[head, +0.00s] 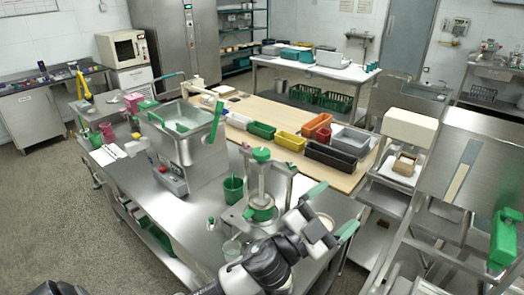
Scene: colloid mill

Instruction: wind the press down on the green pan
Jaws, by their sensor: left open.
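The press (287,183) stands on the steel bench, a metal frame with a green knob (261,154) on top and an upright shaft below it. The green pan (262,213) sits at the foot of the press, under the shaft; whether the press touches it is too small to tell. My left gripper (335,210) is open and empty, to the right of the press, with its two green-tipped fingers spread apart and pointing right. My left forearm crosses in front of the press base and hides part of it.
A green cup (233,189) stands left of the press, and a clear beaker (232,249) in front. A steel machine with a hopper (185,145) stands further left. Colored bins (290,141) fill the wooden table behind. A steel cart (395,175) is at right.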

